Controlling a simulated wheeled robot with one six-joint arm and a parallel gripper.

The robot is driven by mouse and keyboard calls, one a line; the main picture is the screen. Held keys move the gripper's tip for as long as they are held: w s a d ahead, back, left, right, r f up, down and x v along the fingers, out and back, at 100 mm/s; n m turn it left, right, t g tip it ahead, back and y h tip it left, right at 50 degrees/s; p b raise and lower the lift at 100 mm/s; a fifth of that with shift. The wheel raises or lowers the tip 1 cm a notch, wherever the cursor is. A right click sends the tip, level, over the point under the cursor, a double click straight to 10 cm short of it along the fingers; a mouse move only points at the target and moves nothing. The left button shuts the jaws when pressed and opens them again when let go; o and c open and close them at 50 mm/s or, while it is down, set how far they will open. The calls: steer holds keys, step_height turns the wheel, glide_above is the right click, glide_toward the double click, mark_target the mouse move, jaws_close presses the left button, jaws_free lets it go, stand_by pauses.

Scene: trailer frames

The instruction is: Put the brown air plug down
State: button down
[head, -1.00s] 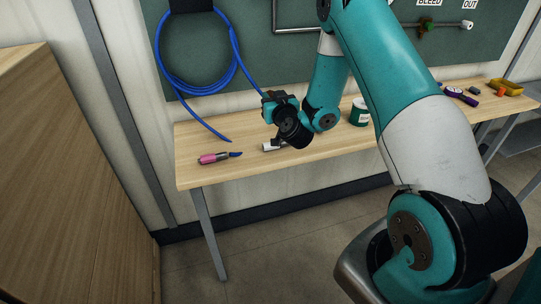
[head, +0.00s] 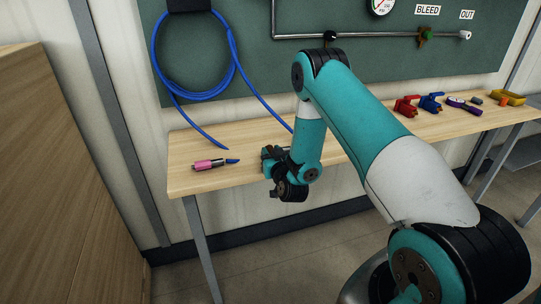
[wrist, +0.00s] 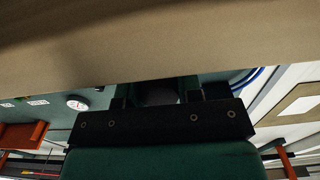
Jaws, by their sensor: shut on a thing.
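My gripper (head: 270,158) is low at the front part of the wooden bench (head: 183,180), right of the pink item. In the wrist view my gripper (wrist: 157,95) has its dark fingers close to a wide plain tan surface across the top of the picture. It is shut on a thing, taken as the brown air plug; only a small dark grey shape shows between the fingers. Its brown colour and its contact with the bench cannot be made out. The arm hides part of the bench behind the gripper in the head view.
A pink item (head: 207,164) with a blue tip lies left of my gripper. A blue hose (head: 196,95) hangs from the green board and its end reaches down to the bench. Red (head: 405,106) and blue (head: 431,102) parts and a yellow tray (head: 509,98) stand farther right.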

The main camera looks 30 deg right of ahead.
steer(key=c, duration=0.8)
jaws_free()
steer(key=shift+f, duration=0.1)
